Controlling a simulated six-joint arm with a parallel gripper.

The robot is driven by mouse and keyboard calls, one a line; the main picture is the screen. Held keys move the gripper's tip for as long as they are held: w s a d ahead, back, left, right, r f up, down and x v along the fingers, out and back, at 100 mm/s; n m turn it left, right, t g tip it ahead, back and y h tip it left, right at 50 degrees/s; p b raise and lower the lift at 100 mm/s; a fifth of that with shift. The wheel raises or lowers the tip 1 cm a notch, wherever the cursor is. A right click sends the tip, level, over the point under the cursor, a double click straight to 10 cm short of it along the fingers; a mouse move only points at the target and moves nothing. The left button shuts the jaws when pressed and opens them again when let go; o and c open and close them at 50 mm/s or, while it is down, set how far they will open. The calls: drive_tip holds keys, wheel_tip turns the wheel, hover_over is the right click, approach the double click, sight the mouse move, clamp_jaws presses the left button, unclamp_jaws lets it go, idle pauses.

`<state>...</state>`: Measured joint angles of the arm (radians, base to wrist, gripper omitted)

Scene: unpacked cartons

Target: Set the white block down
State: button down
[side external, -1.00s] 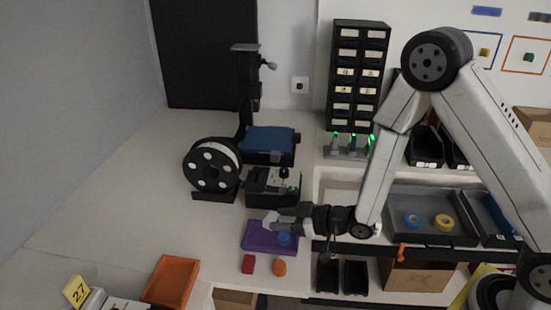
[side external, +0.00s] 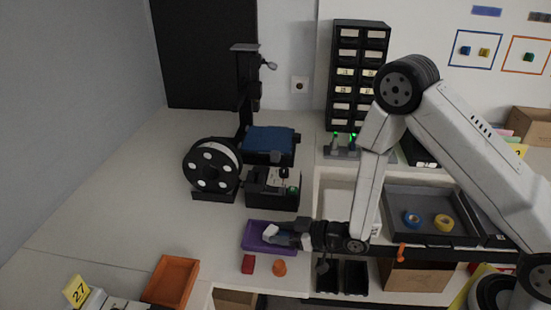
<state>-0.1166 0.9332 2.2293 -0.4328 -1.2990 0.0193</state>
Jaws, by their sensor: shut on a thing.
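The white block (side external: 271,231) is at the tip of my gripper (side external: 277,237), which is shut on it. The block appears over the purple tray (side external: 252,242), near the tray's middle. I cannot tell from this view whether it touches the tray floor. My gripper reaches in from the right and covers the right part of the tray, so what lies there is hidden.
A red block (side external: 248,264) and an orange round piece (side external: 279,268) stand just in front of the tray. A black machine (side external: 272,190) stands close behind it, with a filament spool (side external: 211,169) to its left. Open table lies left of the tray.

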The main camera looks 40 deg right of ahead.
drive_tip(key=shift+s+f, duration=0.1)
drive_tip(key=shift+f, duration=0.25)
drive_tip(key=shift+c, duration=0.5)
unclamp_jaws()
drive_tip(key=shift+r, duration=0.15)
drive_tip(key=shift+v, duration=3.75)
drive_tip(key=d+r+m+g+h, duration=0.3)
drive_tip(key=d+r+g+h, duration=0.15)
drive_tip(key=d+h, duration=0.25)
drive_tip(key=s+d+r+m+g, duration=0.1)
drive_tip(key=s+r+m+g, duration=0.2)
drive_tip(key=s, duration=0.6)
drive_tip(key=shift+d+r+g+h, duration=0.25)
drive_tip(key=shift+r+g+h, duration=0.2)
drive_tip(key=shift+g, duration=0.7)
